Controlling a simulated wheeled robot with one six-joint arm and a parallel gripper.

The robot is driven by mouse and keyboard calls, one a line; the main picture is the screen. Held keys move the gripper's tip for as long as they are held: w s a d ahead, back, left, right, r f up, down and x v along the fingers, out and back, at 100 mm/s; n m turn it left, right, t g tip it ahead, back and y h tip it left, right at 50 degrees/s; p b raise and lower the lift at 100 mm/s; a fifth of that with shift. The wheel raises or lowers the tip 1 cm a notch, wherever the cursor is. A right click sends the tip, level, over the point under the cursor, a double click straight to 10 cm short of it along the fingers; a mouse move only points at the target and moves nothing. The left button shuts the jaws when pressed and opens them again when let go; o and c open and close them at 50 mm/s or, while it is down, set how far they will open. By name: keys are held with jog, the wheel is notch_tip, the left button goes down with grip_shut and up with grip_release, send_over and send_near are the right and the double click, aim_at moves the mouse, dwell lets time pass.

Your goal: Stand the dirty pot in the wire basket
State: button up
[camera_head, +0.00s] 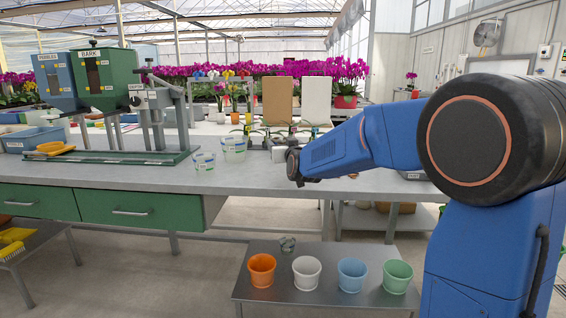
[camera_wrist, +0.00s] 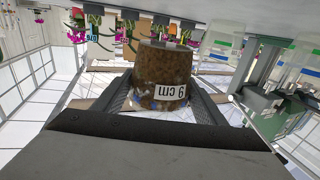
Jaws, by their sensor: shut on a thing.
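The dirty pot (camera_wrist: 165,70) is brown and stained, with a white "9 cm" label that reads upside down in the wrist view, as do the plants behind it. My gripper (camera_wrist: 165,98) is shut on the pot, with one finger on each side of it. In the head view my wrist (camera_head: 294,165) is over the long bench, and the pot is not clearly visible there. I cannot make out the wire basket in either view.
The long grey bench (camera_head: 350,188) carries two pale tubs (camera_head: 234,148), potting hoppers (camera_head: 105,80) and orchids at the back.

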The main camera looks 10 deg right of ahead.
jog(key=shift+f, duration=2.7)
jog(key=shift+f, duration=0.25)
jog(key=o, duration=1.1)
jog(key=s, duration=1.7)
jog(key=shift+s+d+f, duration=0.1)
jog(key=shift+s+d, duration=0.15)
